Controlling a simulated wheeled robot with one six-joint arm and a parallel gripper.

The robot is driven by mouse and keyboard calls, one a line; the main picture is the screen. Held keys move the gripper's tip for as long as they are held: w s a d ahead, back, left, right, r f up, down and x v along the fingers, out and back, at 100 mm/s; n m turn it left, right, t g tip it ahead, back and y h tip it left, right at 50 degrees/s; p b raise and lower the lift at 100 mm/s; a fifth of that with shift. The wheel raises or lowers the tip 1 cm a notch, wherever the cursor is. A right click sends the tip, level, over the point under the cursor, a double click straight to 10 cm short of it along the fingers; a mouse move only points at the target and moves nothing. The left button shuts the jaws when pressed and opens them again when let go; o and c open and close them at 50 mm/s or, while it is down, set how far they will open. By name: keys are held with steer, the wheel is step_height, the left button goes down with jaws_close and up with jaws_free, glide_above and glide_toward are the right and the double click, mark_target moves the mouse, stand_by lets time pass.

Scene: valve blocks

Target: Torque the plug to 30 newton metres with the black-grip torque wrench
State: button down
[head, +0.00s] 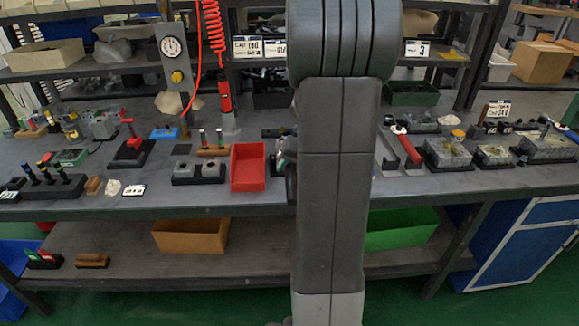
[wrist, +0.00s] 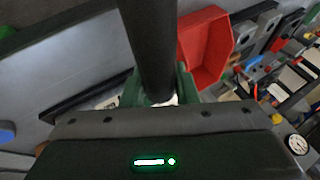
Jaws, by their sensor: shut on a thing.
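In the wrist view my gripper (wrist: 160,90), with green fingers, is shut around a thick black bar (wrist: 148,40). The bar looks like the grip of the black-grip torque wrench; its far end runs out of the picture at the top, so its head is hidden. In the head view my own arm hides most of the gripper and what it holds. Grey valve blocks (head: 449,153) stand on black bases at the right of the bench, with a smaller block (head: 494,154) and a larger one (head: 548,147). I cannot make out which part is the plug.
A red-handled tool (head: 409,150) lies left of the blocks. A red bin (head: 248,168) stands left of my arm and shows in the wrist view (wrist: 207,45). A round gauge (head: 172,47) hangs at the back left. Bare bench (head: 250,199) runs along the front edge.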

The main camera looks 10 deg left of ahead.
steer(key=shift+s+a+r+m+t+h+p, duration=0.15)
steer(key=shift+a+m+t+p, duration=0.1)
steer(key=shift+a+m+p, duration=0.3)
steer(key=shift+s+a+f+m+t+h+p, duration=0.15)
steer(key=shift+a+m+t+p, duration=0.15)
steer(key=shift+a, duration=0.3)
steer(key=shift+w, duration=0.1)
steer(key=shift+r, duration=0.1)
steer(key=shift+a+m+t+p, duration=0.25)
steer(key=shift+a+m+p, duration=0.5)
steer(key=shift+p, duration=0.5)
steer(key=shift+a+h+p, duration=0.3)
steer(key=shift+a+p, duration=0.15)
steer(key=shift+p, duration=0.05)
steer(key=shift+a+r+m+p, duration=0.1)
steer(key=shift+a+m+p, duration=0.15)
steer(key=shift+p, duration=0.35)
steer(key=shift+w+a+m+t+h+p, duration=0.1)
steer(key=shift+a+m+t+h+p, duration=0.6)
steer(key=shift+p, duration=2.05)
